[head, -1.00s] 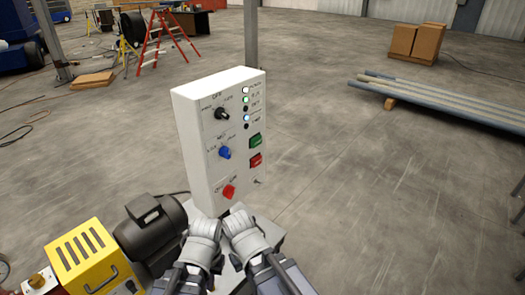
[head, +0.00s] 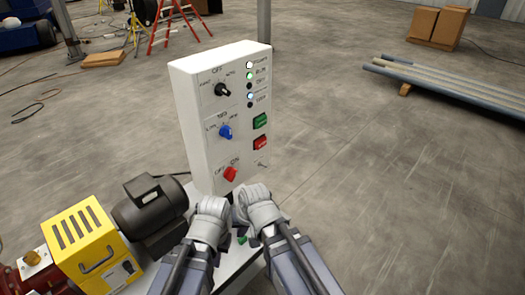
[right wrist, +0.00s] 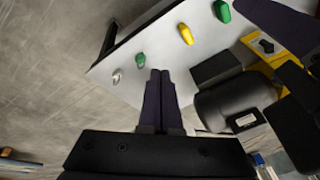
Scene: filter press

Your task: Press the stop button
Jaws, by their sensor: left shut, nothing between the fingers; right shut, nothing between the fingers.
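The white control panel (head: 205,140) stands upright ahead of me. My left gripper (head: 212,206) is shut and empty, below the panel's lower edge. My right gripper (head: 257,193) is shut and empty, just to the right of it and below the red button, apart from it. The right wrist view shows its closed fingers (right wrist: 160,88) over a light surface; the panel's buttons are not in that view.
The panel also has a black knob (head: 222,90), a blue knob (head: 225,132), a red knob (head: 231,174) and a small toggle (head: 262,164). A black motor (head: 150,207) and yellow box (head: 84,243) stand at lower left. Floor to the right is clear up to the pipes (head: 450,85).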

